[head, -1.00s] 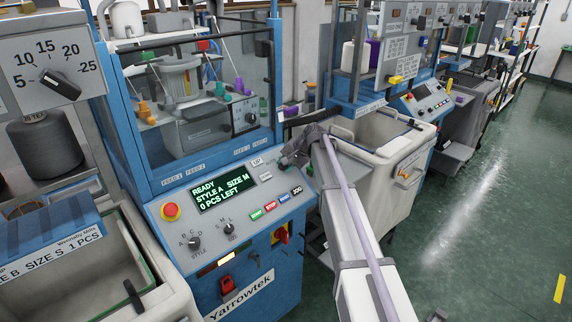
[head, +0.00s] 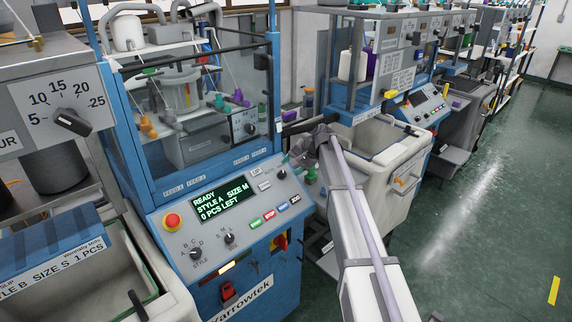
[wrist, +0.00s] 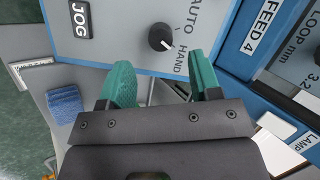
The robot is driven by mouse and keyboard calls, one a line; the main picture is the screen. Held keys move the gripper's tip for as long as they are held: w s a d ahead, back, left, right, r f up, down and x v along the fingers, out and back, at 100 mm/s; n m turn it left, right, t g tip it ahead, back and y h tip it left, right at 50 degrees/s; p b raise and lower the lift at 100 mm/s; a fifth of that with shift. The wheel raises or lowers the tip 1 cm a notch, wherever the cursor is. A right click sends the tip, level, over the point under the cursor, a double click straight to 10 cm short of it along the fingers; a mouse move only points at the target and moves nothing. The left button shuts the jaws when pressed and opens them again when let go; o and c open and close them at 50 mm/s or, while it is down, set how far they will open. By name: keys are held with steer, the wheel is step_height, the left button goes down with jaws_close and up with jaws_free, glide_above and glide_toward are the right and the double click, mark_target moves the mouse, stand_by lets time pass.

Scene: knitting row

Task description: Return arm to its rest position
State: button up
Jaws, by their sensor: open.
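My gripper (wrist: 162,82) shows in the wrist view with two teal fingertips spread apart and nothing between them. A black AUTO/HAND knob (wrist: 161,37) lies just beyond the gap between the fingertips, with its white mark toward HAND. I cannot tell the exact distance to it. In the head view my arm reaches from the bottom right up to the right end of the blue machine's control panel (head: 178,243). There the wrist hides part of the panel's edge, and the fingertips are too small to judge.
The panel's display (head: 224,200) reads READY, STYLE A SIZE M, 0 PCS LEFT. A red stop button (head: 172,222) is at its left. A pale bin (head: 405,165) stands right of my arm. Folded blue cloth (wrist: 65,105) shows in the wrist view. Green floor (head: 480,230) at right is open.

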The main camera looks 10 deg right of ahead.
steer(key=p+v, duration=0.2)
steer(key=v, duration=0.3)
steer(key=shift+r, duration=0.15)
steer(key=s+a+f+n+g+h, duration=0.1)
steer(key=s+f+n+h, duration=0.1)
steer(key=s, duration=1.1)
steer(key=s+a+f+n+g+h+b, duration=0.1)
steer(key=s+a+f+n+h, duration=0.1)
steer(key=s, duration=1.1)
steer(key=s+a+f+n+g+h+b, duration=0.1)
steer(key=s+a+f+n+g+h, duration=0.1)
steer(key=s, duration=1.1)
steer(key=shift+s+a+f, duration=0.15)
steer(key=shift+s+a, duration=0.05)
steer(key=shift+s, duration=0.05)
